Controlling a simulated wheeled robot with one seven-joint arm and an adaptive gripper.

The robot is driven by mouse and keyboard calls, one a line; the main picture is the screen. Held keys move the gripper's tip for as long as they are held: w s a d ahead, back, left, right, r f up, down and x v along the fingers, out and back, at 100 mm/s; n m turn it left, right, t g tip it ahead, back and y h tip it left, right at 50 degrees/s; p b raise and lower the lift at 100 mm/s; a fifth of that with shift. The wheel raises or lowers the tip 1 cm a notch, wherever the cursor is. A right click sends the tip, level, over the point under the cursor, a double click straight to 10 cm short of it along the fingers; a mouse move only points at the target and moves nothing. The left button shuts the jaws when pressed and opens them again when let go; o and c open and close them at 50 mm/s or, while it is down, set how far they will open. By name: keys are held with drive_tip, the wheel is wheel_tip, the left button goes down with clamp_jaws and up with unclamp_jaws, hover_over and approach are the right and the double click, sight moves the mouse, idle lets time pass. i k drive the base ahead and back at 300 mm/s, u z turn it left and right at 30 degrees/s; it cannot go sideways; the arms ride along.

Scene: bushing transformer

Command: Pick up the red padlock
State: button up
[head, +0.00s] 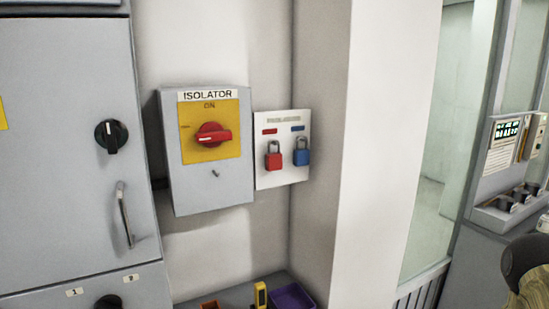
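The red padlock (273,157) hangs on a white padlock board (262,178) on the wall, under a small red label. A blue padlock (301,153) hangs just to its right on the same board, under a blue label. The red padlock's body and grey shackle are both in plain sight. My gripper is not in the head view.
A grey isolator box (210,190) with a red rotary handle (213,134) on a yellow plate is left of the board. A grey cabinet (60,180) fills the left side. A wall corner (340,160) juts out at right. A purple bin (292,297) and a yellow item (261,294) sit below.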

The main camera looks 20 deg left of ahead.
sight(273, 161)
drive_tip(key=z, duration=1.35)
drive_tip(key=k, duration=0.4)
drive_tip(key=u, duration=1.25)
